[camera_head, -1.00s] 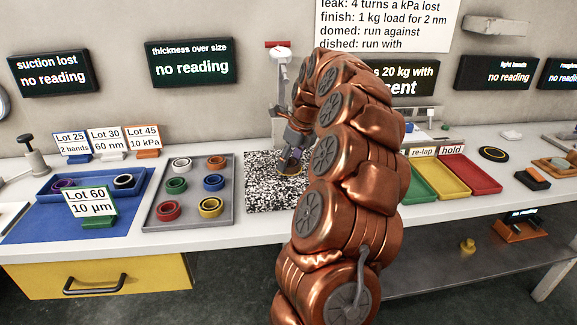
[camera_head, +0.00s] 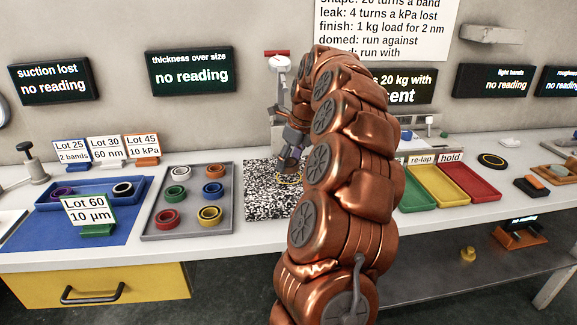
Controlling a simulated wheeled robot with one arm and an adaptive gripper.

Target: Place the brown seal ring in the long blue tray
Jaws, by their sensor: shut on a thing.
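My gripper (camera_head: 290,163) is over the speckled black-and-white plate (camera_head: 262,203) at the middle of the bench, pointing down. It is shut on the brown seal ring, which is small and mostly hidden at the fingertips now. The long blue tray (camera_head: 138,199) stands at the left of the bench, behind the green Lot 60 sign.
A grey tray (camera_head: 189,231) with several coloured rings lies between the plate and the blue tray. The Lot 60 sign (camera_head: 86,212) stands upright before the blue tray on a blue mat (camera_head: 45,230). Green, yellow and red (camera_head: 468,184) trays are right of my arm.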

